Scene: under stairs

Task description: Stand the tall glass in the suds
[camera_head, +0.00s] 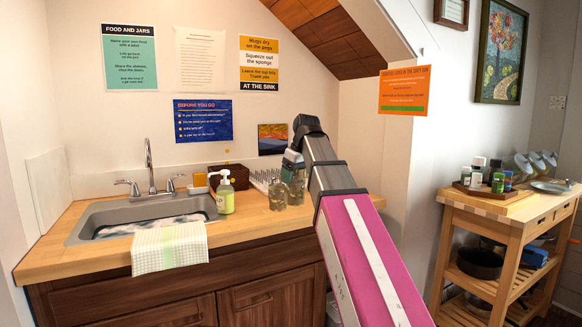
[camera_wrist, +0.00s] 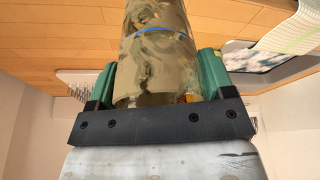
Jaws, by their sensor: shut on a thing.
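My gripper (camera_head: 292,168) is over the counter, right of the sink. In the wrist view its green fingers (camera_wrist: 158,72) are shut on the sides of a tall clear glass (camera_wrist: 155,30) with a blue line around it. In the head view a clear glass (camera_head: 296,190) shows below the fingers. I cannot tell whether its base touches the counter. Another clear glass (camera_head: 276,194) stands just left of it. The grey sink (camera_head: 88,222) is at the left, with white suds (camera_head: 150,225) in it; the suds also show at the right of the wrist view (camera_wrist: 272,60).
A soap pump bottle (camera_head: 225,197) stands between the sink and the glasses. The faucet (camera_head: 150,165) rises behind the sink. A checked towel (camera_head: 168,247) hangs over the front edge. A white spiked rack (camera_head: 264,177) is behind the glasses. A wooden cart (camera_head: 490,215) stands right.

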